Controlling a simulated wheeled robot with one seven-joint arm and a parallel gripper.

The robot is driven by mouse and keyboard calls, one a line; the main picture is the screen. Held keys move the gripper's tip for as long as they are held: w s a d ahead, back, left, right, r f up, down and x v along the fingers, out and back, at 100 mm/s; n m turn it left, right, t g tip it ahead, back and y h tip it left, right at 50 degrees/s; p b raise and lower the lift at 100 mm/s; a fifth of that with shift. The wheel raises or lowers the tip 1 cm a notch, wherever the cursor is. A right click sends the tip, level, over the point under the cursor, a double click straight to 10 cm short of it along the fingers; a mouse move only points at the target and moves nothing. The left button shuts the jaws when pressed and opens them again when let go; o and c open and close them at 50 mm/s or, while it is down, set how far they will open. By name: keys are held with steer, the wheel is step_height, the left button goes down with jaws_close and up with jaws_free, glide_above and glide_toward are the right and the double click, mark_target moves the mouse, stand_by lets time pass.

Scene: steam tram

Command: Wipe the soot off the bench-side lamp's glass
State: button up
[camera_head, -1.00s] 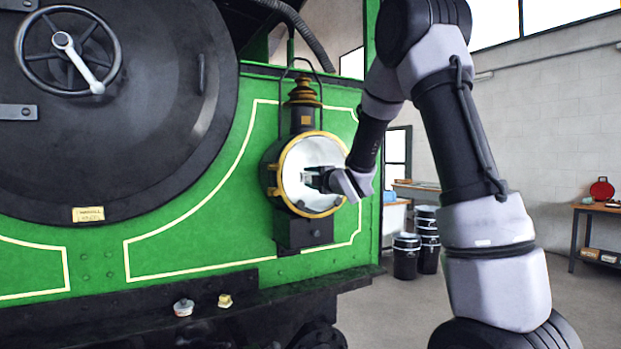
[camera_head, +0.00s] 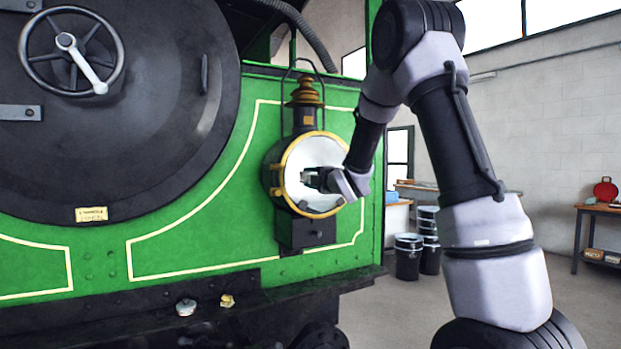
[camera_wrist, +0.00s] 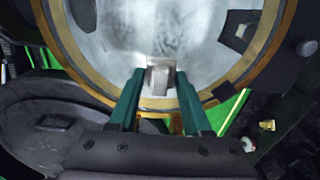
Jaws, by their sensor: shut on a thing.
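The lamp (camera_head: 282,168) is mounted on the green tram front, with a brass rim around its round glass (camera_head: 318,160). The glass fills the top of the wrist view (camera_wrist: 190,30) and looks whitish with faint grey smears. My gripper (camera_head: 312,178) is at the lower middle of the glass. In the wrist view its two green fingers (camera_wrist: 160,95) are shut on a small pale grey block or pad (camera_wrist: 159,76), which lies against or very close to the glass. I cannot tell whether it touches.
A running board (camera_head: 130,310) below the lamp carries a small silver cap (camera_head: 186,307) and a brass fitting (camera_head: 227,301). The round smokebox door (camera_head: 110,150) is at left. Black drums (camera_head: 408,256) and a workbench (camera_head: 598,209) stand behind at right.

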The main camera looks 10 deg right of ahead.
mark_target(304, 162)
steer(key=shift+w+d+r, duration=0.9)
steer(key=shift+w+d, duration=0.35)
steer(key=shift+d, duration=2.75)
steer(key=shift+s+a, duration=0.4)
steer(key=shift+a, duration=0.95)
steer(key=shift+s+a, duration=0.45)
steer(key=shift+a, duration=0.9)
steer(key=shift+s+a, duration=0.4)
steer(key=shift+a, duration=0.95)
steer(key=shift+d+r, duration=0.1)
steer(key=shift+r, duration=0.75)
steer(key=shift+w+d+r, duration=0.25)
steer(key=shift+w+d, duration=0.2)
steer(key=shift+d, duration=0.85)
steer(key=shift+w+d+r, duration=0.3)
steer(key=shift+w+d, duration=0.1)
steer(key=shift+d, duration=0.95)
steer(key=shift+w+d+r, duration=0.25)
steer(key=shift+w+d, duration=0.2)
steer(key=shift+d, duration=0.85)
steer(key=shift+s+a, duration=0.45)
steer(key=shift+a, duration=0.9)
steer(key=shift+s+a, duration=0.4)
steer(key=shift+a, duration=0.95)
steer(key=shift+s+a, duration=0.45)
steer(key=shift+a, duration=0.9)
